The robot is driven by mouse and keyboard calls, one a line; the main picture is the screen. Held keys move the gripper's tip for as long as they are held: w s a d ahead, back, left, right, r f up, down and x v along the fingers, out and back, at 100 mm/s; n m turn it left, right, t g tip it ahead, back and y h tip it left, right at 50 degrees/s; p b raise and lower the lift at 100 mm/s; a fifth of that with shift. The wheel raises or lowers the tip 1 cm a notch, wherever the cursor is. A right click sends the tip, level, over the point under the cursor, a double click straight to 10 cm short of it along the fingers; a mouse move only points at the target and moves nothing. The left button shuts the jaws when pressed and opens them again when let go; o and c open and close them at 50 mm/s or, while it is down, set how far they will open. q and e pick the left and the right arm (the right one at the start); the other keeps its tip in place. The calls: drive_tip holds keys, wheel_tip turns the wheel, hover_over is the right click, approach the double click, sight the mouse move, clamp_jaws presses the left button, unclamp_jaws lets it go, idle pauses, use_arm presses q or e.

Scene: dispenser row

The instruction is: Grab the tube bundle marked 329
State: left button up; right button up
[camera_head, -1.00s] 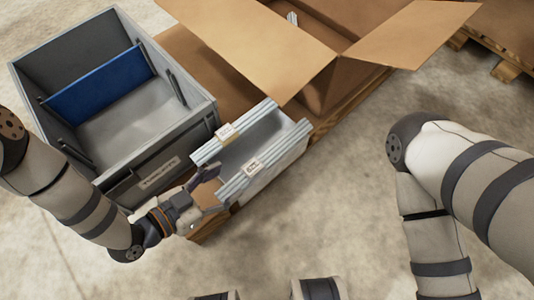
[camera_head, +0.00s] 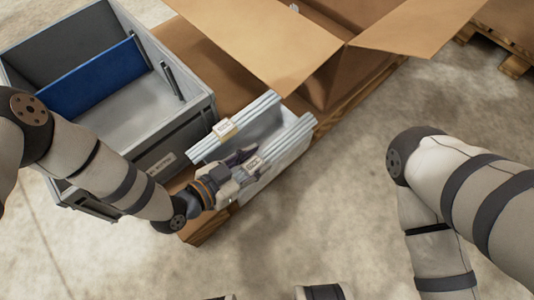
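Two bundles of pale blue-grey tubes lie side by side on the wooden-edged cardboard platform, a grey gap between them. The rear bundle (camera_head: 259,108) has a small cream label (camera_head: 224,129). The front bundle (camera_head: 291,143) has a white label (camera_head: 253,164) with dark marks too small to read, so I cannot tell which is 329. My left gripper (camera_head: 243,163) is at the near-left end of the front bundle and hides that end. A dark finger lies along its inner side by the label. Its grip is unclear. My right gripper is out of view.
A grey crate (camera_head: 185,127) with a blue divider (camera_head: 97,80) stands left of the bundles. An open cardboard box (camera_head: 350,75) stands behind them, one flap (camera_head: 265,45) reaching close above the rear bundle.

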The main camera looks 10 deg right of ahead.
use_arm(q)
drive_tip(key=shift+c, duration=1.2)
drive_tip(key=shift+r, duration=0.1)
